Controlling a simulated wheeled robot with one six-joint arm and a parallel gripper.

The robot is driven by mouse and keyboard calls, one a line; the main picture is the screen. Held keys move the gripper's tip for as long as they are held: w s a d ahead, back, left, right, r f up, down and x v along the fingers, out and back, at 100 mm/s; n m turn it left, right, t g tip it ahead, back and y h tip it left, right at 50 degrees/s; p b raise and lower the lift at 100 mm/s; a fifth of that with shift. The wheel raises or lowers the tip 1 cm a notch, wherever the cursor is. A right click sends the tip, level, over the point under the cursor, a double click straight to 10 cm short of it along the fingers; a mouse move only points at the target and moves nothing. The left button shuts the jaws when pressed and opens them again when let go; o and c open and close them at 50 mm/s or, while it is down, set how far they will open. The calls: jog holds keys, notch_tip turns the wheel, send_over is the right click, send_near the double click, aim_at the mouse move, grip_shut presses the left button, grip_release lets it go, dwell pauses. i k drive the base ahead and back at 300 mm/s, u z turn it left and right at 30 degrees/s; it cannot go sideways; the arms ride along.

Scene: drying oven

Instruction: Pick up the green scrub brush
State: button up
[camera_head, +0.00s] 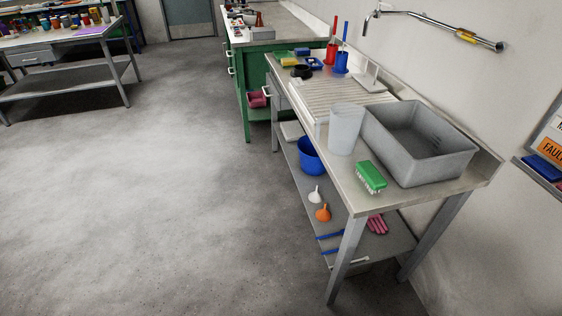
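The green scrub brush (371,175) lies on the near part of the metal bench top (424,190), bristles down. Its pale bristles show along its lower edge. It sits close to the bench's left front edge, in front of a grey basin and just right of and nearer than a translucent beaker. Nothing covers it from above. My gripper is not in view.
The grey basin (440,162) and the translucent beaker (345,128) stand close to the brush. A lower shelf holds a blue bucket (311,158), funnels and pink gloves (377,223). A tap (372,14) is on the wall. The floor at left is clear.

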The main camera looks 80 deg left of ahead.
aim_at(367, 172)
jog(key=u, duration=3.3)
jog(key=i, duration=1.9)
jog(key=z, duration=1.5)
